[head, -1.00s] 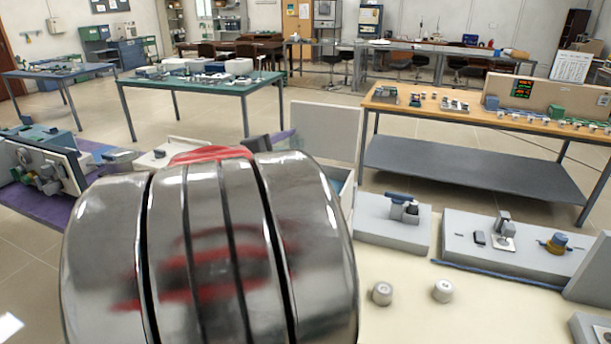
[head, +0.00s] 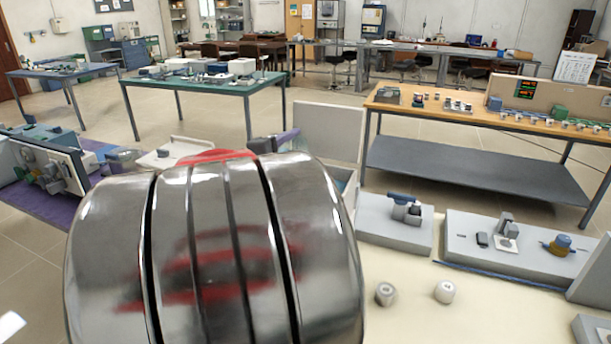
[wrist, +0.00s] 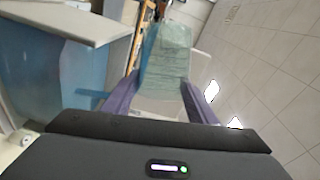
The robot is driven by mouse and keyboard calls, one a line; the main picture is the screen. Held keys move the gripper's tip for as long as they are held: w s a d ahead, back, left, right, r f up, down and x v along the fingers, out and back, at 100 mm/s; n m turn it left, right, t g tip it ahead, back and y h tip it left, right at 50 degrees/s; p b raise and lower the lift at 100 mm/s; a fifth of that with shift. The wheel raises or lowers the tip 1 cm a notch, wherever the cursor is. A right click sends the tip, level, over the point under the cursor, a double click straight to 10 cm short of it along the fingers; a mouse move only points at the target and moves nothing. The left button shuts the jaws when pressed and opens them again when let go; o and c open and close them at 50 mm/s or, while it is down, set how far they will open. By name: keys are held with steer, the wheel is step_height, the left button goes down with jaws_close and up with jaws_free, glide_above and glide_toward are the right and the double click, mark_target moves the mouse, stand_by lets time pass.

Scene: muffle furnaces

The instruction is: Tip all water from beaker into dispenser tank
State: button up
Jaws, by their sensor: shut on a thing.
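In the wrist view my gripper (wrist: 160,98) has its purple fingers shut on a pale green, see-through beaker (wrist: 167,58). The wrist picture is strongly rolled, and I cannot make out a water level in the beaker. A translucent blue tank (wrist: 60,78) with a grey top (wrist: 75,18) stands to the left of the beaker, which is apart from it in the picture. In the head view my own shiny arm link hides the beaker and most of the gripper. A blue edge of what looks like the tank (head: 345,185) shows just right of that link.
A pale upright panel (head: 328,130) rises behind my arm. A wooden-topped table (head: 450,113) and a green table (head: 205,85) stand farther back with floor between.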

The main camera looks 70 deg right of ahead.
steer(key=shift+s+r+m, duration=0.1)
steer(key=shift+s+m, duration=0.05)
steer(key=shift+m, duration=0.35)
stand_by(0.7)
steer(key=shift+s+a+m, duration=0.1)
steer(key=shift+m, duration=0.2)
stand_by(0.3)
steer(key=shift+s+a+r+m+h, duration=0.15)
steer(key=shift+m+h, duration=0.25)
steer(key=shift+m, duration=0.3)
steer(key=shift+s+m, duration=0.15)
steer(key=shift+m, duration=0.45)
stand_by(0.7)
steer(key=shift+w+d+f+n+y, duration=0.1)
steer(key=shift+w+n+y, duration=0.15)
steer(key=shift+n, duration=0.7)
steer(key=shift+w+d+f+n+y, duration=0.15)
steer(key=shift+w+n, duration=0.1)
steer(key=shift+n, duration=0.7)
steer(key=shift+r, duration=0.1)
